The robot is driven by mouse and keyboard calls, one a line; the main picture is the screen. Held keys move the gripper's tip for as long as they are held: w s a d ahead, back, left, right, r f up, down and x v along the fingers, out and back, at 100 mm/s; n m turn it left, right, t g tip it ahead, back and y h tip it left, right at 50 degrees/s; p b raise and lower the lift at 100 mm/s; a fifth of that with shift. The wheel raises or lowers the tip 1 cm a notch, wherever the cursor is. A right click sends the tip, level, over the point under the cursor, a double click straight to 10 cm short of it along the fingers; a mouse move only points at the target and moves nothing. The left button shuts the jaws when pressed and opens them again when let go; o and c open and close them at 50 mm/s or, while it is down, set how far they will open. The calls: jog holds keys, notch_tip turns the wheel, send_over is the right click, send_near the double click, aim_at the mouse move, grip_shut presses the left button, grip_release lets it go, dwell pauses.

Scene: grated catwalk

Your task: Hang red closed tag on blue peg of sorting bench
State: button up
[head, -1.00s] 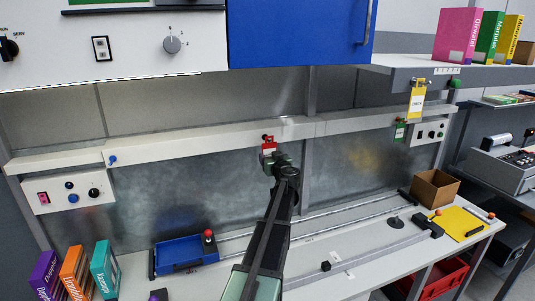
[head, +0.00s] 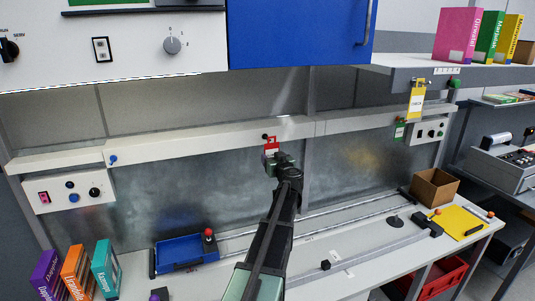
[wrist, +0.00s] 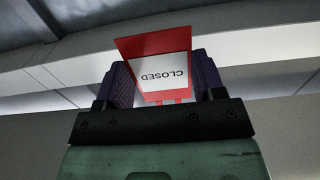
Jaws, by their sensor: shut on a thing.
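The red closed tag (head: 271,145) is in my gripper (head: 276,158), in front of the pale rail in the middle of the head view. In the wrist view the tag (wrist: 140,46) sits between the two dark finger pads, its white CLOSED label upside down. My gripper is shut on its lower part there. The blue peg (head: 113,159) is on the same rail, far to the left of my gripper, and looks bare. A small dark peg (head: 265,137) shows just left of the tag's top; whether they touch I cannot tell.
A yellow tag (head: 417,100) and a green tag (head: 399,132) hang at the right. A blue cabinet door (head: 298,32) is above the rail. Books (head: 75,272) and a blue tray (head: 186,252) stand on the bench at the left. The rail between the tag and the blue peg is clear.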

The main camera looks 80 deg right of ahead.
jog(key=v, duration=0.3)
jog(key=shift+s+a, duration=0.1)
jog(key=shift+a, duration=0.1)
dwell(0.5)
jog(key=shift+f, duration=0.15)
